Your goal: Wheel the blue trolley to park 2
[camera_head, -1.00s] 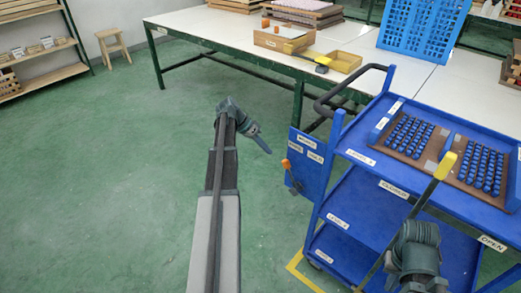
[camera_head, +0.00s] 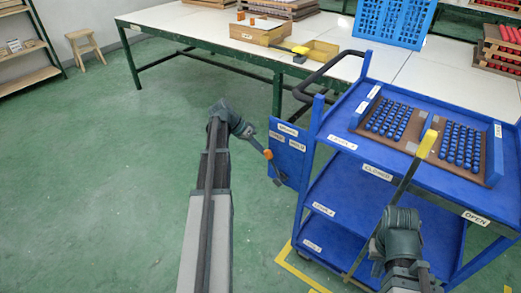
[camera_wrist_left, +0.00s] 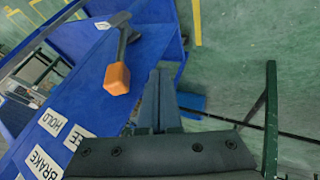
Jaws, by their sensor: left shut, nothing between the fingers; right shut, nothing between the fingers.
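The blue trolley (camera_head: 340,190) stands at the right in the head view, its black push handle (camera_head: 322,76) towards the table. Its side plate (camera_head: 289,143) carries a lever with an orange knob (camera_head: 268,154); in the left wrist view the knob (camera_wrist_left: 117,78) shows beside labels reading BRAKE and HOLD. My left gripper (camera_head: 257,143) is shut and empty close to the knob; in the left wrist view its fingers (camera_wrist_left: 157,95) lie right of the knob, apart from it in the picture. My right gripper (camera_head: 385,262) is low before the trolley, its fingertips not clear. No park 2 label is readable.
A yellow-tipped bar (camera_head: 427,143) slants across the trolley's front between CLOSED and OPEN labels. Trays of blue pieces (camera_head: 390,118) sit on top. A long white table (camera_head: 200,25) stands behind. Yellow floor marking (camera_head: 290,268) lies by the trolley. Green floor at left is free.

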